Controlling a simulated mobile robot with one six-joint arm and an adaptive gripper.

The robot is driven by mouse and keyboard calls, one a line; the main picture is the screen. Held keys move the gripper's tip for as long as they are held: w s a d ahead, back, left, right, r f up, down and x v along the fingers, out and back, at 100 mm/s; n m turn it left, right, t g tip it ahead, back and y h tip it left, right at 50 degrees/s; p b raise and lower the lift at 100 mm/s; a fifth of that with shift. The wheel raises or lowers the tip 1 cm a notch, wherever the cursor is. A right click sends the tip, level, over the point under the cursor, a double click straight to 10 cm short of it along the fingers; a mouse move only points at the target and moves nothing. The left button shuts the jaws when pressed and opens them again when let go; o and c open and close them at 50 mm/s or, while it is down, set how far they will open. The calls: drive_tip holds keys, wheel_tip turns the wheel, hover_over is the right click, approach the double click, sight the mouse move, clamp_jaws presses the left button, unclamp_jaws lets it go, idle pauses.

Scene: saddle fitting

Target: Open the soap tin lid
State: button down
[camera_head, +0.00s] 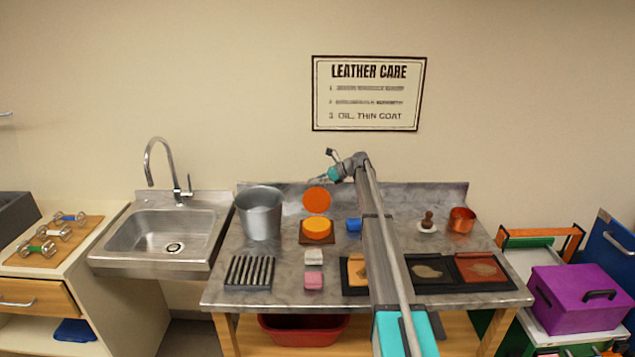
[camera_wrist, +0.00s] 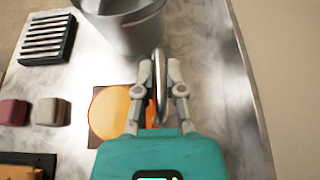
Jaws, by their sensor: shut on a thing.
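The soap tin (camera_head: 318,240) sits on a brown square mat on the stone counter, with round orange-yellow soap showing. Its round orange lid (camera_head: 317,200) stands about upright behind the soap, its flat face toward the head camera. In the wrist view the soap (camera_wrist: 108,112) lies left of the fingers, and the lid (camera_wrist: 161,88) is seen nearly edge-on as a thin grey rim between them. My gripper (camera_wrist: 160,72) is shut on the lid's rim. In the head view my gripper (camera_head: 322,180) is at the lid's top edge, and its fingertips are too small to make out.
A metal bucket (camera_head: 262,215) stands left of the tin, close to my fingers in the wrist view. A small blue object (camera_head: 354,225) is at its right. A slatted rack (camera_head: 249,273) and two small blocks (camera_head: 314,281) lie in front. A copper pot (camera_head: 461,220) stands farther right.

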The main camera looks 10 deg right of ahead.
drive_tip(key=c, duration=0.7)
unclamp_jaws()
drive_tip(key=shift+r, duration=0.1)
drive_tip(key=shift+r, duration=0.1)
